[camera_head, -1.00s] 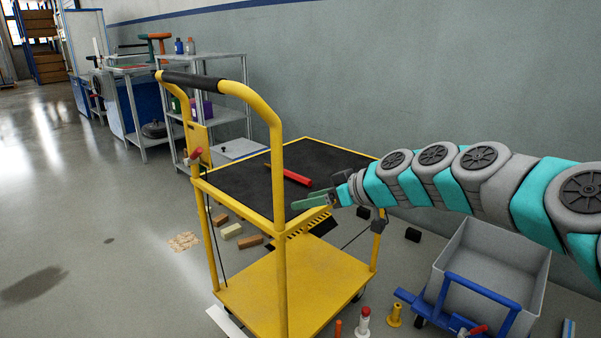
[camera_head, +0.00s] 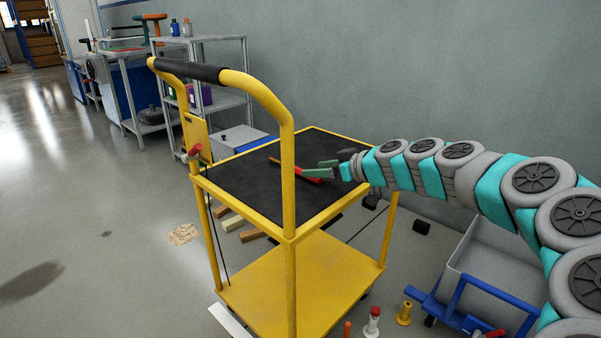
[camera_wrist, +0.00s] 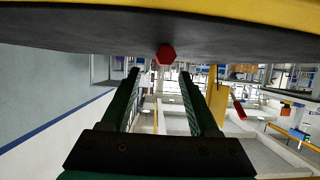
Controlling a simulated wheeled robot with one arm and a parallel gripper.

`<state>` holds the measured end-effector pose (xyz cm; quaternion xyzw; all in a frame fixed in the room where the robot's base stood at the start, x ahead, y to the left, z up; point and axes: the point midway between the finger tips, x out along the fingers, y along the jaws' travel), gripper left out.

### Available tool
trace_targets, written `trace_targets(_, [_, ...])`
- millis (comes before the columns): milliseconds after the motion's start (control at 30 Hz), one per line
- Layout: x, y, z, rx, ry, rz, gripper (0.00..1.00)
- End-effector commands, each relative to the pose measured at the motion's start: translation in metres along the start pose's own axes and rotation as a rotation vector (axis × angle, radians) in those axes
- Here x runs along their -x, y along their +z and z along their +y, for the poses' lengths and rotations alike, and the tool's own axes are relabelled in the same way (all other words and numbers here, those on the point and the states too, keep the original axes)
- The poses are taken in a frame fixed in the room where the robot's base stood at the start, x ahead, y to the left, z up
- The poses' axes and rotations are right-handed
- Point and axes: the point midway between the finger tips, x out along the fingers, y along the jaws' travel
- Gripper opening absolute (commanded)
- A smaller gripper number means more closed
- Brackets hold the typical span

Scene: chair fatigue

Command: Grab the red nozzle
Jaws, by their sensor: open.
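The red nozzle (camera_head: 286,166) is a long red rod lying on the black top of the yellow cart (camera_head: 237,178). Its right part is partly covered by my gripper's lower finger. My gripper (camera_head: 312,168) is open with green fingers, low over the cart top at the nozzle's right end. In the wrist view, which looks upside down, the nozzle (camera_wrist: 166,54) shows end-on as a red hexagon against the dark cart surface. It lies beyond and between the fingertips of my gripper (camera_wrist: 160,73). Nothing is held. Whether a finger touches the nozzle cannot be told.
The cart's yellow handle (camera_head: 288,170) with a black grip rises on the near left side. A grey bin on a blue frame (camera_head: 462,300) stands at the lower right. Grey shelves (camera_head: 215,75) and a wall are behind. The floor at left is mostly clear.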

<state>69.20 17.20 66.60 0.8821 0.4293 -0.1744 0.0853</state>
Motion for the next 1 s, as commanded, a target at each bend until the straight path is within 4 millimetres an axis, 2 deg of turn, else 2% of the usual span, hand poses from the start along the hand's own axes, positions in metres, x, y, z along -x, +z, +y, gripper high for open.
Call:
trace_targets(233, [-0.037,0.003,-0.005,0.0,-0.006,-0.004,0.61])
trace_targets(500, [-0.042,0.003,-0.004,0.0,-0.004,-0.002,0.61])
trace_targets(1000, [-0.042,0.003,-0.004,0.0,-0.003,-0.002,0.06])
